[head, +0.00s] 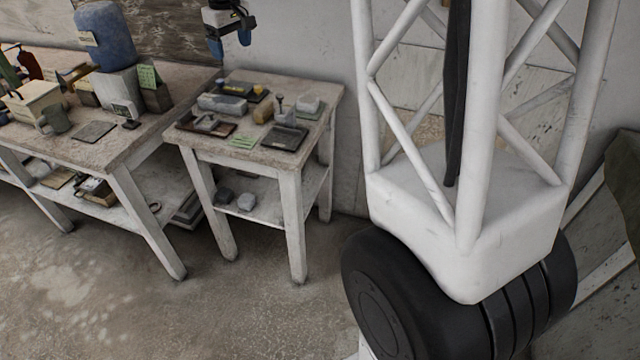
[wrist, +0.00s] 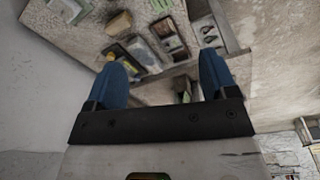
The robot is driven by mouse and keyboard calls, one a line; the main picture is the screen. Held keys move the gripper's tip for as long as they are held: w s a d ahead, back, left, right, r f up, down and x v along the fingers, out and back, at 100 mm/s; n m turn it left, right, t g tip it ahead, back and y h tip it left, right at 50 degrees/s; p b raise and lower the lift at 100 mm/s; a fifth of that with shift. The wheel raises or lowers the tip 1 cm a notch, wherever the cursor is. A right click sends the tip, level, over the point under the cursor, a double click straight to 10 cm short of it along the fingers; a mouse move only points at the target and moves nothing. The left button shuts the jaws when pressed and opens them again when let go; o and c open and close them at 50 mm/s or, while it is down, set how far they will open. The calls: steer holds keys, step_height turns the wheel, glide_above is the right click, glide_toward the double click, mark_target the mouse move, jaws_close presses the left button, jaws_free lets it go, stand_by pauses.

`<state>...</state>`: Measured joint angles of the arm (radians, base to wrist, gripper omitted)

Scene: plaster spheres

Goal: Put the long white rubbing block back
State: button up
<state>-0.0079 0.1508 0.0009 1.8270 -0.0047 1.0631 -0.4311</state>
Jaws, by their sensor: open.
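A long pale grey-white block (head: 222,103), which looks like the rubbing block, lies on the small table (head: 262,164), toward the back left of its top. A long pale block also shows in the wrist view (wrist: 143,53), between and beyond the fingertips; it looks like the same one. My gripper (head: 230,48) is in the air above and behind the table's back left part, with blue fingers pointing down. In the wrist view my gripper (wrist: 162,72) has its fingers wide apart and nothing between them. I cannot tell where the block's own place is.
A long workbench (head: 150,133) with a blue container (head: 103,38) stands left. Stones lie on the lower shelf.

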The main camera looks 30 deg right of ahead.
steer(key=s+r+m, duration=0.1)
steer(key=s+m, duration=0.2)
steer(key=s, duration=2.2)
steer(key=s+f+m, duration=0.1)
steer(key=s+f, duration=0.3)
steer(key=s, duration=0.6)
steer(key=s+f+m+t, duration=0.1)
steer(key=s+f, duration=0.2)
steer(key=s, duration=0.8)
steer(key=shift+s+d+f, duration=0.25)
steer(key=shift+d+f, duration=0.1)
steer(key=shift+d, duration=0.1)
